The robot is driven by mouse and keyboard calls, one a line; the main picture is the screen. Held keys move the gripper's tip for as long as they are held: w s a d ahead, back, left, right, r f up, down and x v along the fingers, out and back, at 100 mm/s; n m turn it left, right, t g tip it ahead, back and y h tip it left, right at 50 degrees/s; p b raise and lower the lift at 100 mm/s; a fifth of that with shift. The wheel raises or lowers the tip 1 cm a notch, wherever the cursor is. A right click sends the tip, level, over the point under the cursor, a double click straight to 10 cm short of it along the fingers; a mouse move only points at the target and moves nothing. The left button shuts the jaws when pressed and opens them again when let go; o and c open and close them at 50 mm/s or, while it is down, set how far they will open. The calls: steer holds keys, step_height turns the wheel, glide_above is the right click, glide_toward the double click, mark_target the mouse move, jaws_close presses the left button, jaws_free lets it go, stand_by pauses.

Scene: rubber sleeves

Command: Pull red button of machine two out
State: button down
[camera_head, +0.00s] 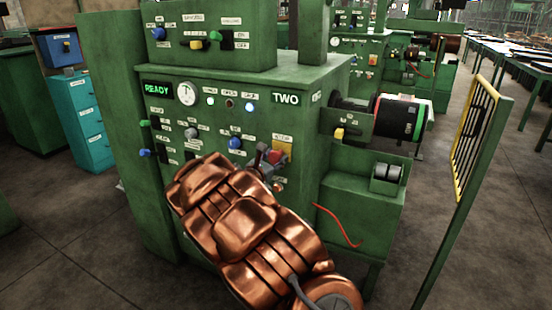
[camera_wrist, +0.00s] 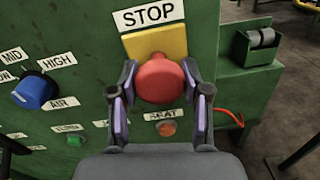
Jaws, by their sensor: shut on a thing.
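The green machine labelled TWO (camera_head: 230,110) stands in front of me, with a lit READY display. Its red button (camera_wrist: 160,78) sits on a yellow plate (camera_wrist: 155,44) under a STOP label. My gripper (camera_wrist: 160,92) is shut on the red button, with one finger on each side of its head. In the head view the red button (camera_head: 277,155) shows small beside my gripper (camera_head: 268,158), on the yellow plate (camera_head: 283,148). My copper-coloured arm covers the lower part of the panel there. Whether the button is in or out, I cannot tell.
A red cable (camera_head: 338,226) hangs at the machine's right side. A yellow-framed mesh guard (camera_head: 475,135) stands farther right.

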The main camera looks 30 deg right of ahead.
steer(key=shift+f, duration=0.2)
steer(key=c, duration=0.9)
jaws_free()
steer(key=shift+a+r, duration=0.1)
steer(key=shift+a, duration=0.1)
steer(key=o, duration=0.4)
steer(key=shift+d, duration=0.1)
steer(key=shift+r, duration=0.1)
steer(key=v, duration=1.2)
